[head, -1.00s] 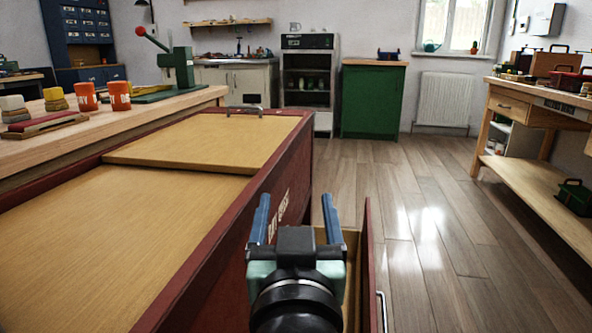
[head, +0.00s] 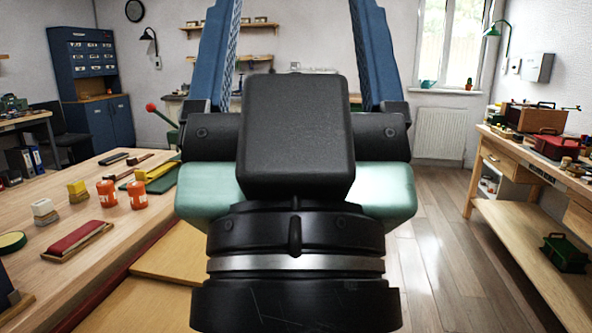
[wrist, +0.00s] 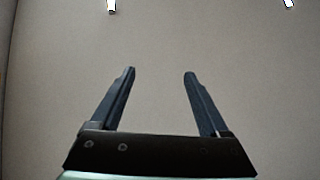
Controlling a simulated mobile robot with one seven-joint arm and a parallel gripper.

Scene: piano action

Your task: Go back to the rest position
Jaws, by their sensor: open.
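My gripper (head: 295,50) fills the middle of the head view, close to the camera, with its two blue fingers pointing up and spread wide apart. In the wrist view my gripper (wrist: 159,72) is open with nothing between the fingers. Behind it in the wrist view is only a plain grey-beige surface (wrist: 160,35) with two bright spots at its top. My gripper hides the middle of the room in the head view.
A wooden bench (head: 75,210) at left holds orange tubs (head: 138,194), a red-topped block (head: 77,238) and other small items. A yellowish wooden panel (head: 175,255) lies low beside it. A workbench (head: 520,205) stands at right. The wooden floor (head: 440,250) between is clear.

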